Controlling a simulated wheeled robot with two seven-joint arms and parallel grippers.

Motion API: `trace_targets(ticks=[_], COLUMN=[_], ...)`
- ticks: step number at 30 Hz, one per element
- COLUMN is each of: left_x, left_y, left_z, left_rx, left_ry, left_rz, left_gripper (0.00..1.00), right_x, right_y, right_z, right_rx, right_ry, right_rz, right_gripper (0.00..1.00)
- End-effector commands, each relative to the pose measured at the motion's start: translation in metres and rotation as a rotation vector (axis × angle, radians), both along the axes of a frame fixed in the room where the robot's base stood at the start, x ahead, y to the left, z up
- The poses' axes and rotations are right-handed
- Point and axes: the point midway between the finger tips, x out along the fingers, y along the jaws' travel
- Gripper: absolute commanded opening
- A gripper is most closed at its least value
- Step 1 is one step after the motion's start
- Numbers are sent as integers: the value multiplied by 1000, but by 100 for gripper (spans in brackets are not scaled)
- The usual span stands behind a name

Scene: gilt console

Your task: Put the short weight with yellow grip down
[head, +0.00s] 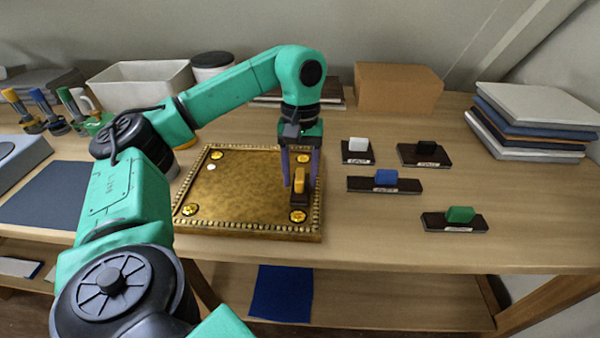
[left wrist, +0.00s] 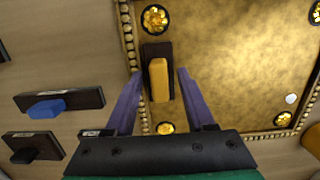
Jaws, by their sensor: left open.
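The short weight with yellow grip (head: 299,182) stands on the right edge area of the gilt board (head: 235,200), between two gold rosettes. In the left wrist view the yellow grip (left wrist: 158,80) rises from a dark base that rests on the gold surface near the beaded border. My left gripper (head: 301,172) is over it, pointing down. Its two purple fingers (left wrist: 156,92) stand apart on either side of the grip, with a gap visible on both sides. My right gripper is not in view.
Weights with white (head: 358,145), black (head: 427,148), blue (head: 386,178) and green (head: 460,215) grips lie right of the board. Bare table lies in front of the weights.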

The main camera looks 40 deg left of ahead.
Motion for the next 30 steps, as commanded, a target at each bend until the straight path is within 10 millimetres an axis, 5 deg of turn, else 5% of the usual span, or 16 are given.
trace_targets(ticks=[6, 10, 15, 30], left_x=[4, 7, 11, 12], left_y=[1, 5, 8, 9], left_z=[36, 85, 119, 122], left_rx=[-2, -1, 0, -1], left_ry=[-6, -5, -1, -1], left_rz=[-1, 0, 0, -1], left_gripper=[54, 54, 54, 54], right_x=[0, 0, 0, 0], right_y=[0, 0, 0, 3], right_z=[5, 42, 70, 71], right_rx=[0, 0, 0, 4], right_ry=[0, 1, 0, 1], right_rz=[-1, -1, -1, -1], right_gripper=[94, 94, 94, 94])
